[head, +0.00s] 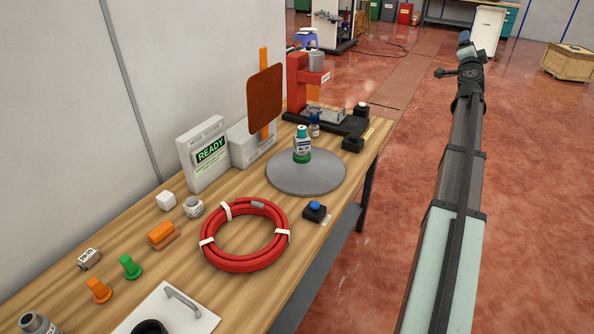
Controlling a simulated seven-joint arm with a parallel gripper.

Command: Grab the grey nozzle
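A small grey piece (89,258) with a dark-lettered label lies on the left part of the wooden table, behind an orange nozzle-like piece (98,290) and a green one (130,266). It is the piece that best fits the grey nozzle, but its shape is hard to make out. My arm reaches out on the right, over the red floor beside the table. My gripper (447,72) seems to be at the arm's far end, well away from the grey piece. It is too small to tell whether it is open or shut.
A red hose coil (246,261), grey turntable (305,182) with a green-based bottle (302,142), and blue-button box (315,212) stand on the table (186,270). Behind them are a READY display (205,152), an orange-brown panel (264,98) and a red press (297,83). A handled white plate (170,313) is in front.

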